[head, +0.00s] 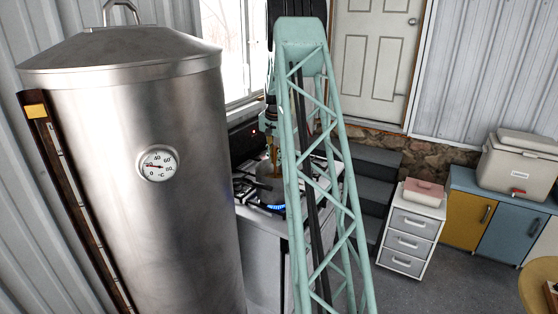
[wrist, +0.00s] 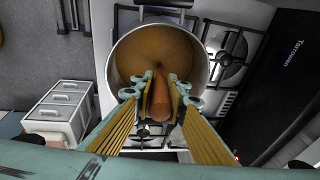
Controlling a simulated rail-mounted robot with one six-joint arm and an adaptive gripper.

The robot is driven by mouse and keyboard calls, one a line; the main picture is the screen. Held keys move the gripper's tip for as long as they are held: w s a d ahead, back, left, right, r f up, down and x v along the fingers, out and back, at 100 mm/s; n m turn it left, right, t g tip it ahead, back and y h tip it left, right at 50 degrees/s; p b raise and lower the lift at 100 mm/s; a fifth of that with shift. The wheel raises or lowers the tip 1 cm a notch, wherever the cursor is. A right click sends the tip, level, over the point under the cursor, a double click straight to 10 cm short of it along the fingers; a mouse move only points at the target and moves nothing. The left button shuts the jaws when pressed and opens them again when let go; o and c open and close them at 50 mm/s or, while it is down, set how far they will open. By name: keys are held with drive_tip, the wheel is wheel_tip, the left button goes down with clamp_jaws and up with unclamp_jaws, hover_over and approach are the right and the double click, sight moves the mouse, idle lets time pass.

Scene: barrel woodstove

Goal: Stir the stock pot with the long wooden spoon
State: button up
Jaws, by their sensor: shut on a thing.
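In the wrist view, the stock pot (wrist: 204,64) stands on the stove with its mouth open, showing brown liquid (wrist: 150,48) inside. My gripper (wrist: 160,88) is over the pot's near side, its fingers shut on the brown wooden spoon (wrist: 161,108). The spoon's handle end points toward the wrist camera, and its far part runs down toward the liquid. The spoon's bowl is hidden, so its depth in the liquid cannot be told. In the head view, my green lattice arm hides most of the pot and gripper.
A bare burner (wrist: 232,52) lies right of the pot. A large steel tank (head: 140,220) with a dial stands at left. A white drawer unit (head: 411,232), grey steps (head: 372,178) and a cooler (head: 520,165) are at right.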

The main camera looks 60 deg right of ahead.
drive_tip(key=shift+s+a+b, duration=0.95)
drive_tip(key=shift+s+b, duration=0.1)
drive_tip(key=shift+b, duration=0.3)
idle(2.1)
drive_tip(key=shift+r, duration=0.1)
idle(0.4)
